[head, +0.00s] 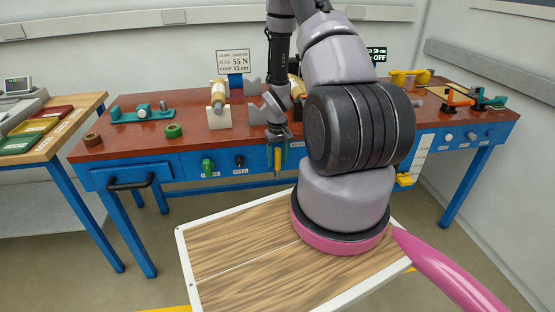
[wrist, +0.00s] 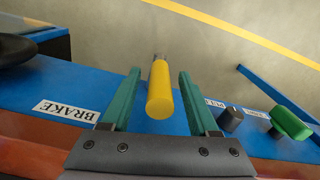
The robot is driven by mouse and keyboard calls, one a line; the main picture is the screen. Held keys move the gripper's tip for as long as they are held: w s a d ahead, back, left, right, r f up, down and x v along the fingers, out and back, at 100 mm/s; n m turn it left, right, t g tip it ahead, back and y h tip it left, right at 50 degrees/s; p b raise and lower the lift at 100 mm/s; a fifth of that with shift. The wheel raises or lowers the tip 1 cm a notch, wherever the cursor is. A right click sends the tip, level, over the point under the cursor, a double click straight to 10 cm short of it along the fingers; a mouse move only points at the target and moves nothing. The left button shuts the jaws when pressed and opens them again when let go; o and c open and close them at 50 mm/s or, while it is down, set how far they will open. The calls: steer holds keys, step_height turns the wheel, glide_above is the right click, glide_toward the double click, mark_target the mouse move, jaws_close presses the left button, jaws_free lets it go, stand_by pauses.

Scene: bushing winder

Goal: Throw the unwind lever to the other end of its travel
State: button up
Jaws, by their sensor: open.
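A yellow lever handle (head: 277,162) stands at the front of the blue bench, below my wrist. No unwind label is readable, so I cannot confirm from lettering that it is the unwind lever. In the wrist view the handle (wrist: 160,92) has a short grey stem at its far end. My gripper (wrist: 160,95) is open, with one green finger on each side of the handle. Gaps show between handle and fingers, and the jaws are not closed on it. In the head view my gripper (head: 277,152) is small, and the lever's pivot is hidden.
A green knob (head: 207,165) and a dark knob (head: 239,161) sit left of the lever on the bench front (head: 180,168). A BRAKE label (wrist: 69,111) lies beside the lever in the wrist view. Floor is clear beyond the bench edge.

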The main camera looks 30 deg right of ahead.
steer(key=shift+f, duration=0.1)
jaws_close()
stand_by(1.4)
